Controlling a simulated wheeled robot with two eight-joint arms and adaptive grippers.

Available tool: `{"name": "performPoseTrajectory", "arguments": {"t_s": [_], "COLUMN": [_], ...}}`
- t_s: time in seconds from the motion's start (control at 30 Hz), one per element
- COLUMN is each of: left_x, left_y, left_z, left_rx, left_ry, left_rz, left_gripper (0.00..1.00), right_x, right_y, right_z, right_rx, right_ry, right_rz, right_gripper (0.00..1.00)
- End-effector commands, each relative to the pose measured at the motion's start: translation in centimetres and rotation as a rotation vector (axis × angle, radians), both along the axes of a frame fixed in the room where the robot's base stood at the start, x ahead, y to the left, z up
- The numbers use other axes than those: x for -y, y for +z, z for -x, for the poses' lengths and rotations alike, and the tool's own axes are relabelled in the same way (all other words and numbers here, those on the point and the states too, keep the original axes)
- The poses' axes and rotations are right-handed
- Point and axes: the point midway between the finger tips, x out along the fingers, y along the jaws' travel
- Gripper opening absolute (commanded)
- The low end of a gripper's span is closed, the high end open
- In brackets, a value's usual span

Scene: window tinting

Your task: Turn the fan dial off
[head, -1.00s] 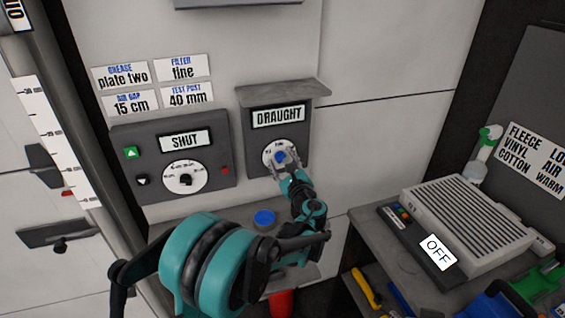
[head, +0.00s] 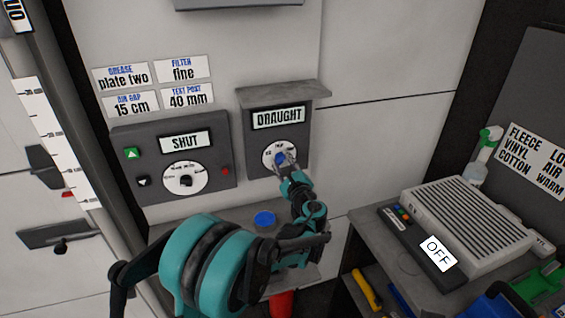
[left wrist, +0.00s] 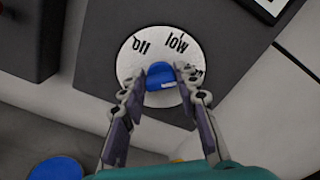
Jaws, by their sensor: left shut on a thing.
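The fan dial is a blue knob (left wrist: 160,76) on a white round face (left wrist: 136,62) marked "off", "low" and a further word that my finger partly hides. The face sits on a dark grey box labelled "DRAUGHT" (head: 278,117) on the wall. In the left wrist view a white mark on the knob faces down, and I cannot tell the setting from it. My left gripper (left wrist: 160,84) is shut on the knob, one fingertip at each side. In the head view the gripper (head: 283,161) covers part of the dial. My right gripper is not in view.
Left of it is a box labelled "SHUT" (head: 185,142) with its own dial. A small ledge (head: 315,89) juts out above the draught box. A blue round cap (head: 264,218) lies on the shelf below. A ribbed unit with an "OFF" sign (head: 438,253) stands at right.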

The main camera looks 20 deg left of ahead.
Motion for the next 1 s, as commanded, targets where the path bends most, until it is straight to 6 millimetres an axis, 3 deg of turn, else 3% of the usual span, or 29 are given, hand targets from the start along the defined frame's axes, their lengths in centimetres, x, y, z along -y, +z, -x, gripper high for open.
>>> {"name": "performPoseTrajectory", "arguments": {"t_s": [1.0], "left_x": [-0.19], "left_y": [-0.46], "left_z": [0.11], "left_rx": [0.531], "left_ry": [0.000], "left_rz": [0.786], "left_gripper": [0.02], "right_x": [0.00], "right_y": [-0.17], "right_z": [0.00], "right_rx": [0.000], "right_ry": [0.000], "right_rz": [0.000], "right_gripper": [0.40]}}
